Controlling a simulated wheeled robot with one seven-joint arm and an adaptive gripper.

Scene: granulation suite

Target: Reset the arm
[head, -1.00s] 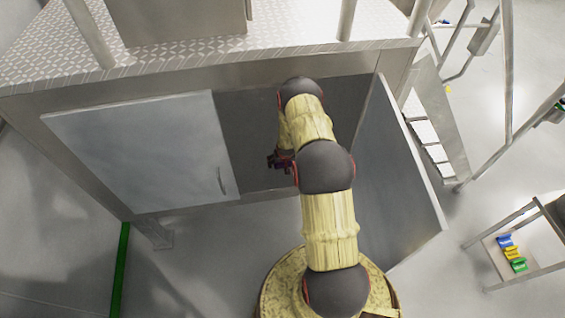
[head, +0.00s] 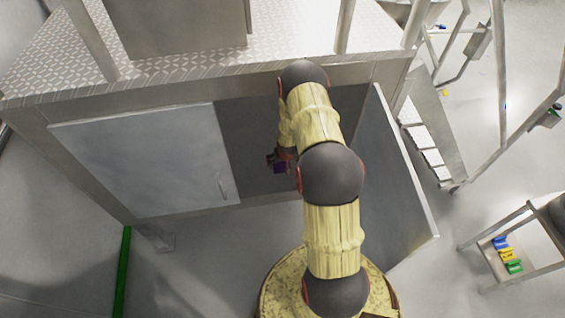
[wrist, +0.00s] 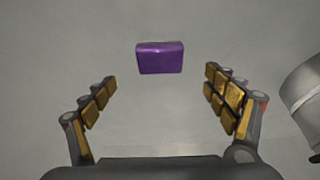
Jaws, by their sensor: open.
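My gripper (head: 275,160) hangs at the open right-hand side of the cabinet, left of my arm, and is mostly hidden behind the arm in the head view. In the wrist view my gripper (wrist: 160,84) is open, its two padded fingers spread wide. A purple block (wrist: 160,58) lies beyond the fingertips, roughly centred between them and apart from both.
The cabinet's left door (head: 150,160) is shut. Its right door (head: 390,175) stands open, close to the right of my arm. A pale cylindrical thing (wrist: 305,88) is at the wrist view's right edge. A small stand (head: 510,262) with coloured items is at right.

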